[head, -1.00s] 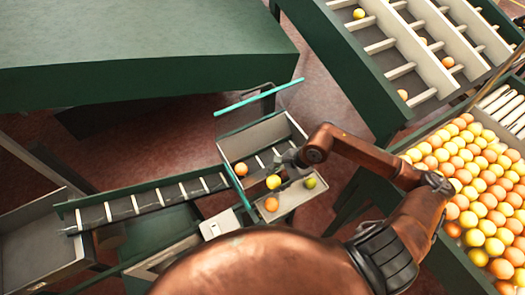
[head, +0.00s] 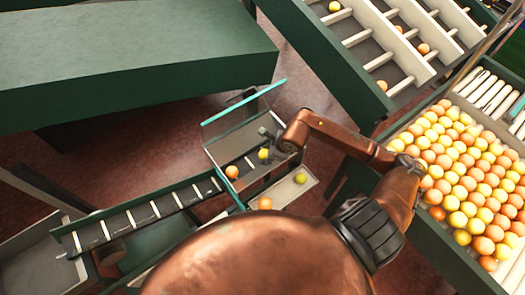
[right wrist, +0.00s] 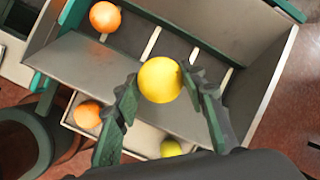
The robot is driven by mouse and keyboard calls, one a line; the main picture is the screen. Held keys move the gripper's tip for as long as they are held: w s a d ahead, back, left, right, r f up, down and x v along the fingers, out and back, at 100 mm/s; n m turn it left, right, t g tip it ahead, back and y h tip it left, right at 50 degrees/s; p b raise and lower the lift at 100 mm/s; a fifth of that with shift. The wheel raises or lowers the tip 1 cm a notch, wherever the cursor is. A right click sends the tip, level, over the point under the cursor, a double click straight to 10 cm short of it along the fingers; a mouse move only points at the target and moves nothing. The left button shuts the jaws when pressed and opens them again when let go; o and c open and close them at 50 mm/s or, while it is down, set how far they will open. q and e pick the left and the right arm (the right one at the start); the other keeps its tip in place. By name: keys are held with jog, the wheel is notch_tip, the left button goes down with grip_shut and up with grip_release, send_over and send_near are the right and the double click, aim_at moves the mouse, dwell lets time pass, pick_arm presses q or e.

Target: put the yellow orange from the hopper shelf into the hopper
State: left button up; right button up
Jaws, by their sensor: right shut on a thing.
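My right gripper (head: 267,146) is shut on a yellow orange (head: 263,154), held over the hopper (head: 224,148). In the right wrist view the yellow orange (right wrist: 160,79) sits between the two fingertips (right wrist: 160,84), with the hopper's slatted floor behind it. An orange-coloured fruit (head: 232,172) lies inside the hopper at its left. The hopper shelf (head: 284,192) along the front holds another orange-coloured fruit (head: 265,203) and a yellow-green one (head: 300,178). My left gripper is out of view.
A slatted conveyor (head: 128,219) runs left from the hopper. A teal bar (head: 243,103) stands along the hopper's back. A large crate of fruit (head: 455,170) is at the right, sorting lanes (head: 385,40) at the upper right, and a green table (head: 130,60) at the upper left.

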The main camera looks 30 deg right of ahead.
jog(key=w+d+f, duration=0.1)
jog(key=w+f, duration=0.1)
jog(key=w+f+p, duration=0.1)
jog(key=w+f, duration=0.1)
jog(key=w+d+f, duration=0.1)
jog(key=w+f, duration=0.1)
jog(key=shift+w+d+f, duration=0.15)
jog(key=shift+d+f, duration=0.05)
jog(key=shift+d, duration=0.15)
jog(key=shift+w+d+f+p, duration=0.1)
jog(key=shift+w+f+p, duration=0.05)
jog(key=shift+f+p, duration=0.15)
notch_tip(320, 180, down, 2)
jog(key=shift+f+p, duration=0.1)
jog(key=shift+p, duration=0.5)
jog(key=shift+f, duration=0.4)
jog(key=shift+f, duration=0.15)
jog(key=o, duration=0.9)
